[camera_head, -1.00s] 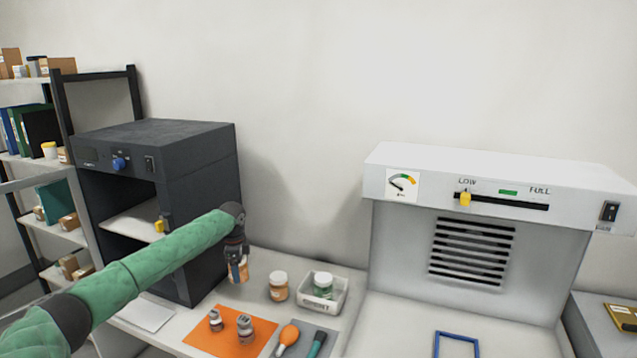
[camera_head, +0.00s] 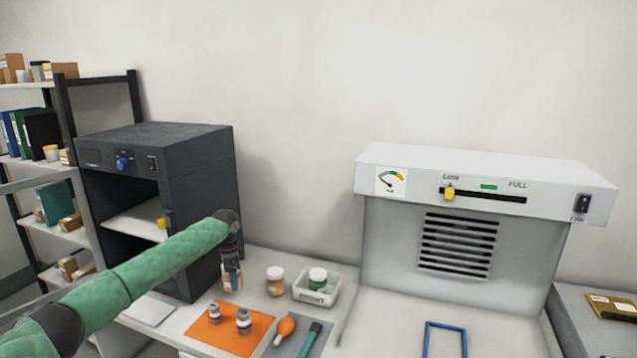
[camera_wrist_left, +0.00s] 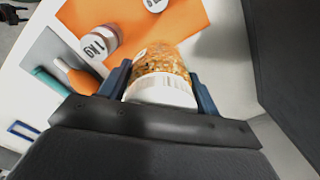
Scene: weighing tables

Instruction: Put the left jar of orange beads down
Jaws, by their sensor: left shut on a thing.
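The left jar of orange beads (camera_head: 232,278) is held upright in my left gripper (camera_head: 231,268). In the left wrist view the jar (camera_wrist_left: 162,75) shows its white lid and orange contents between the two blue fingers of my gripper (camera_wrist_left: 163,85). The jar is at the table top beside the dark oven; I cannot tell whether its base touches the table. Another jar of orange beads (camera_head: 275,281) with a white lid stands just to the right. My right gripper is not in view.
An orange mat (camera_head: 228,342) with two grey weights (camera_head: 244,321) lies in front. The dark oven (camera_head: 200,165) stands close on the left. A grey mat with an orange bulb (camera_head: 285,328) lies nearby.

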